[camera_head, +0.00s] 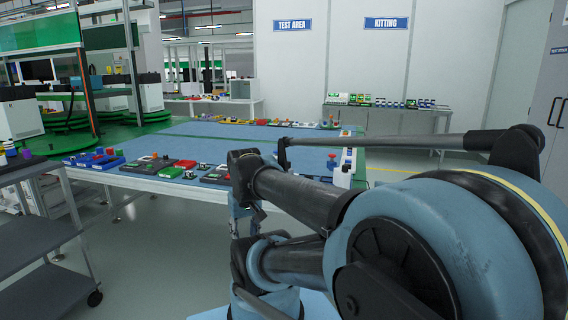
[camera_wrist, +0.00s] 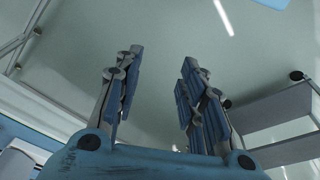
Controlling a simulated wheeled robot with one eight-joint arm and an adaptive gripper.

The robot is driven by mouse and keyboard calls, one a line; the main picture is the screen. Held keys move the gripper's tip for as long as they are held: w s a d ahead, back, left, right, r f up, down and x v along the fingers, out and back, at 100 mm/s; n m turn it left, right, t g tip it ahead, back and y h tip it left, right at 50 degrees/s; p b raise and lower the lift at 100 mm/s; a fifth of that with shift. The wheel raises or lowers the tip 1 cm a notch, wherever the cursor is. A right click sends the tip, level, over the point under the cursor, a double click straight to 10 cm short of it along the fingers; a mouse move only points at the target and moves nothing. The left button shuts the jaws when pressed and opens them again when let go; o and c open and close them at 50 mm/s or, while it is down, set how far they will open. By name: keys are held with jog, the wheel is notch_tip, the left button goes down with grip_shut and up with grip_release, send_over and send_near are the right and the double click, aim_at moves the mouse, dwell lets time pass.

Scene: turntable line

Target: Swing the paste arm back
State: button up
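I cannot make out a paste arm for certain in either view. My gripper (camera_wrist: 162,62) shows in the wrist view with its two blue-padded fingers spread apart and only floor visible between them. It is open and touches nothing that I can see. In the head view my own large blue-grey arm fills the right and lower middle, and its fingers cannot be made out there.
A blue-topped table (camera_head: 266,158) carries several coloured kits along its edges. A grey cart (camera_head: 35,230) stands at left, near green round platforms (camera_head: 62,142). A bench (camera_head: 400,109) stands at the back wall. Floor (camera_head: 150,265) between cart and my arm is clear.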

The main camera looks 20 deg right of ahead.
jog(key=w+d+r+m+g, duration=0.1)
jog(key=w+d+r+m, duration=0.1)
jog(key=w+d+r, duration=0.8)
jog(key=w+d+r+m+g, duration=0.1)
jog(key=w+d+r+m, duration=0.2)
jog(key=w+d+r, duration=0.7)
jog(key=w+d+r+m, duration=0.2)
jog(key=w+d+r, duration=0.5)
jog(key=w+r, duration=0.15)
notch_tip(320, 180, down, 17)
jog(key=shift+a+f, duration=0.1)
grip_shut()
